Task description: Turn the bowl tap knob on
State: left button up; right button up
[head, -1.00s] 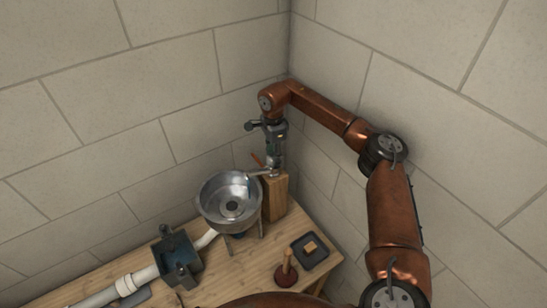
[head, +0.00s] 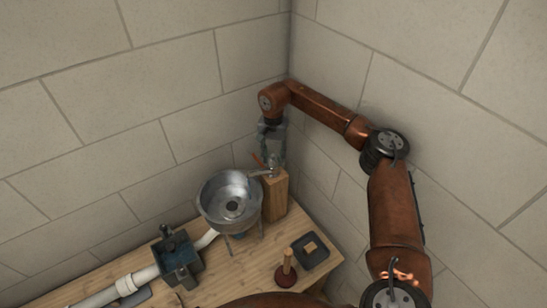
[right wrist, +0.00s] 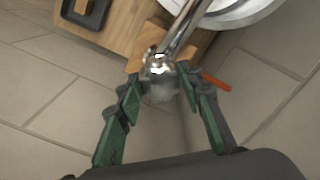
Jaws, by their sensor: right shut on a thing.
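The metal bowl (head: 231,200) stands at the back of the bench, beside a wooden block (head: 276,192). The chrome tap (head: 262,173) sits on the block, with its spout reaching over the bowl. The spout (right wrist: 182,30) also shows in the right wrist view, with the rounded tap knob (right wrist: 160,88) below it. My right gripper (right wrist: 160,82) has its two green-and-dark fingers on either side of the knob and is shut on it. In the head view my right gripper (head: 272,160) points down onto the tap top. My left gripper is not in view.
An orange bar (right wrist: 217,83) lies close beside one finger. White pipe (head: 150,274) and a dark blue vise (head: 176,258) are at the left of the bench. Walls close in behind and right.

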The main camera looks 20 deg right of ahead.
aim_at(273, 155)
jog(key=shift+r+n, duration=0.1)
jog(key=shift+n, duration=0.7)
jog(key=o, duration=1.2)
jog(key=shift+c, duration=0.2)
notch_tip(273, 155, up, 12)
